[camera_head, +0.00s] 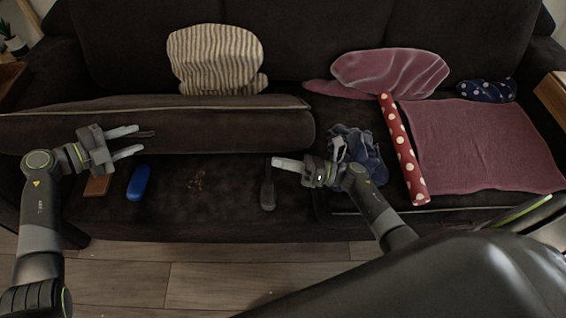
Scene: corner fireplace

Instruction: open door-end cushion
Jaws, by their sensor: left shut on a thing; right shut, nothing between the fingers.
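The dark left seat cushion (220,130), which I take for the door-end cushion, is tilted up, its front edge raised off the sofa base (225,225). A small dark tab (147,134) shows at its front, between the fingertips of my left gripper (138,140), which is shut on it. Most of the cushion's underside is hidden. My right gripper (276,163) is shut and empty, pointing left in front of the cushion's right end.
Under the cushion lie a brown flat item (97,186), a blue case (138,183), small brownish bits (196,180) and a dark remote-like item (267,190). Right seat: blue crumpled cloth (365,150), red dotted roll (404,150), pink blanket (480,145). Striped pillow (215,58) stands behind.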

